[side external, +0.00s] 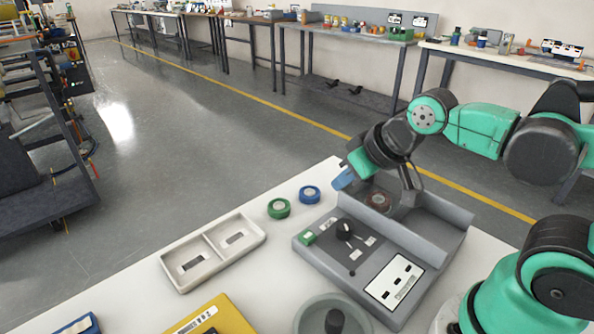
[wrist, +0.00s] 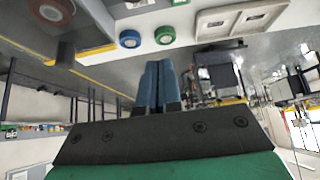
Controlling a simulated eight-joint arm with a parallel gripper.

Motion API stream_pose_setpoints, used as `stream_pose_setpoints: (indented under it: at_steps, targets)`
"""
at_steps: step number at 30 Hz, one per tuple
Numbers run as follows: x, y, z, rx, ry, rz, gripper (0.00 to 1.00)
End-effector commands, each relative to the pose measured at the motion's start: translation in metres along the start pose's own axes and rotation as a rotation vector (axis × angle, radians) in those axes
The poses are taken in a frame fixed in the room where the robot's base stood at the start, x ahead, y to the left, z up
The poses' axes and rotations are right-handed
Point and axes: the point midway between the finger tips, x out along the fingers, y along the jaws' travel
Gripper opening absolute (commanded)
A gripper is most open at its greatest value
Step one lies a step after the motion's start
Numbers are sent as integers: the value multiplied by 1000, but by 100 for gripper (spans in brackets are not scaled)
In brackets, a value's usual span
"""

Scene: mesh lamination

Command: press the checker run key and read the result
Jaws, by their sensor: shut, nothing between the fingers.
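The grey checker (side external: 312,262) stands on the white table, with a green key (side external: 307,238), a black knob (side external: 344,229) and small white labels on its panel. A larger white card with black marks (side external: 395,283) lies on its front right; its print is too small to read. A dark red roll (side external: 379,201) sits in the checker's walled bay and shows at the wrist view's top left (wrist: 50,11). My gripper (side external: 342,180) has blue fingers, shut and empty, above the back of the checker, apart from the green key. The fingers point up in the wrist view (wrist: 155,68).
A blue roll (side external: 309,194) and a green roll (side external: 279,208) lie left of the checker. A pale two-compartment tray (side external: 181,283) is farther left. A yellow box (side external: 205,317) and a grey round dish with a black knob (side external: 310,314) are in front.

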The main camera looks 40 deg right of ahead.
Motion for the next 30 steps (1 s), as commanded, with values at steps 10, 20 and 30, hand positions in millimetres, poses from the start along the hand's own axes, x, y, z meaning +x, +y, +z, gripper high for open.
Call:
stream_pose_setpoints:
  at_steps: [10,20,30]
  targets:
    - [-1,0,-1,0,-8,0,0]
    - [-10,-12,-25,560,-230,53,0]
    - [-13,-30,-51,1288,-453,352,0]
